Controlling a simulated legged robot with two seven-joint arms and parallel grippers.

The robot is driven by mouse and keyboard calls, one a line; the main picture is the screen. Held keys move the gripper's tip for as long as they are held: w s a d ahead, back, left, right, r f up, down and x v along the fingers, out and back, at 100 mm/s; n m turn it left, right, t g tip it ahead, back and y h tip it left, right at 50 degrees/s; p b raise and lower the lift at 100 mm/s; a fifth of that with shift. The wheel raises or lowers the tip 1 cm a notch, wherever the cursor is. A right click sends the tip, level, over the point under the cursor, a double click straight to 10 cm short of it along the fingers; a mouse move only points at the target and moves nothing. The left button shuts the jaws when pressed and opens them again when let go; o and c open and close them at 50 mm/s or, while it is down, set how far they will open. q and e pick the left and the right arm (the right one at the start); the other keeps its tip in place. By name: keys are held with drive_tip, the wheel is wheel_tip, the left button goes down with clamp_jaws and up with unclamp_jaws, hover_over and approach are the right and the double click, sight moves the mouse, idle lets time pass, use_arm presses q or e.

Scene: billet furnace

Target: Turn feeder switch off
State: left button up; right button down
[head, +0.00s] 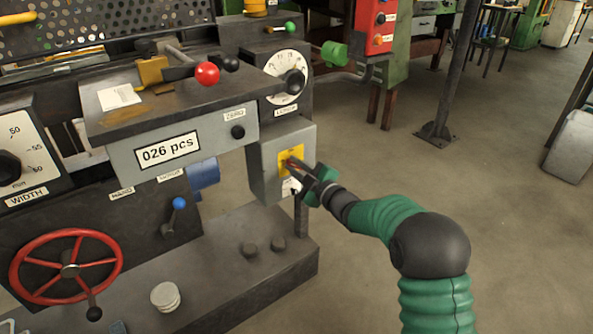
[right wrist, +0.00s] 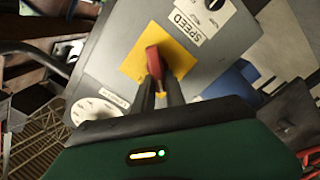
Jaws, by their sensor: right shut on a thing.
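A grey switch box (head: 270,157) is on the right end of the machine, with a yellow plate (head: 284,168) on its front. The switch's red handle shows against the yellow plate (right wrist: 132,66) in the right wrist view (right wrist: 153,58). My right gripper (head: 293,164) is at the plate with its dark fingers closed around the red handle; it also shows in the right wrist view (right wrist: 158,82). The fingers hide part of the handle, and I cannot read its set position. My left gripper is not in view.
A counter display (head: 168,151) reads "026 pcs". A round dial (head: 288,76) stands above the box. A red-knobbed lever (head: 207,73), a blue-knobbed lever (head: 178,204) and a red handwheel (head: 66,270) are to the left. The floor at the right is open around a post (head: 452,75).

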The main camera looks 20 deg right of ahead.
drive_tip(key=shift+s+a+f+n+b, duration=0.1)
drive_tip(key=shift+f+n+b, duration=0.15)
drive_tip(key=shift+n+b, duration=0.8)
drive_tip(key=shift+w+a+f+n+b, duration=0.25)
drive_tip(key=shift+n+b, duration=0.45)
drive_tip(key=shift+n, duration=0.8)
drive_tip(key=shift+s+f+n+b, duration=0.3)
drive_tip(key=shift+n+b, duration=0.55)
drive_tip(key=shift+n, duration=0.4)
drive_tip(key=shift+f, duration=0.1)
drive_tip(key=c, duration=1.4)
unclamp_jaws()
drive_tip(key=shift+r, duration=0.2)
drive_tip(key=p+v, duration=0.5)
drive_tip(key=v, duration=1.1)
drive_tip(key=shift+s+d, duration=0.2)
drive_tip(key=shift+s, duration=0.15)
